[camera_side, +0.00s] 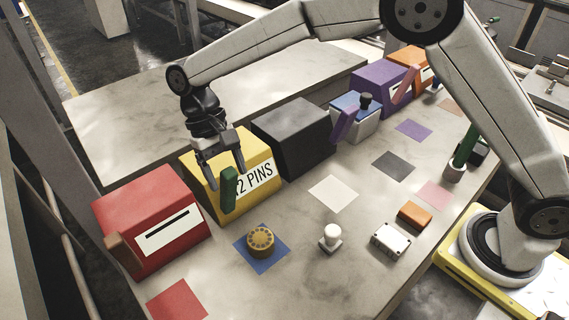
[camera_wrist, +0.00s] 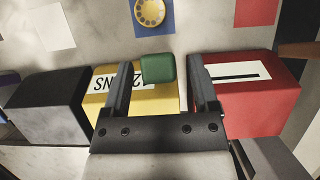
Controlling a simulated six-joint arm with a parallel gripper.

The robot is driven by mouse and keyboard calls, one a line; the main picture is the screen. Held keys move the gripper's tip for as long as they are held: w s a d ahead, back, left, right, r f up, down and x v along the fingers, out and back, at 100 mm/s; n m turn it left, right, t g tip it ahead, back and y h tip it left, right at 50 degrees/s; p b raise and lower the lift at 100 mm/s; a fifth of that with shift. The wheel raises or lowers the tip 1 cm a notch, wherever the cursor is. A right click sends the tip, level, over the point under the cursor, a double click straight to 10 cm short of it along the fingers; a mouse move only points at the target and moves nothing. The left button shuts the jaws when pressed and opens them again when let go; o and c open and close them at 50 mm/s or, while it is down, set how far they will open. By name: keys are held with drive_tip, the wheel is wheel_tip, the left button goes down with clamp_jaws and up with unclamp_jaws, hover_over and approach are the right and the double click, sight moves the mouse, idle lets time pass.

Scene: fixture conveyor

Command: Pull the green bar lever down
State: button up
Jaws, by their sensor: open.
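The green bar lever (camera_side: 229,188) stands upright at the front of the yellow box (camera_side: 252,154), which is marked "2 PINS" in the visible part of its label. My gripper (camera_side: 226,178) is open above the yellow box, with its fingers pointing down near the lever's top. In the wrist view, the green lever (camera_wrist: 158,69) shows between and just beyond the two fingers of my gripper (camera_wrist: 156,62). I cannot tell whether a finger touches it. My gripper hides part of the yellow box and its label.
A red box (camera_side: 150,220) with a brown lever stands left of the yellow box, and a black box (camera_side: 292,136) right. A round yellow dial (camera_side: 260,240) on a blue square and a white knob (camera_side: 331,236) are in front. Bare table lies between them.

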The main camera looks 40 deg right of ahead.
sight(228, 192)
drive_tip(key=shift+x, duration=1.35)
clamp_jaws()
idle(0.5)
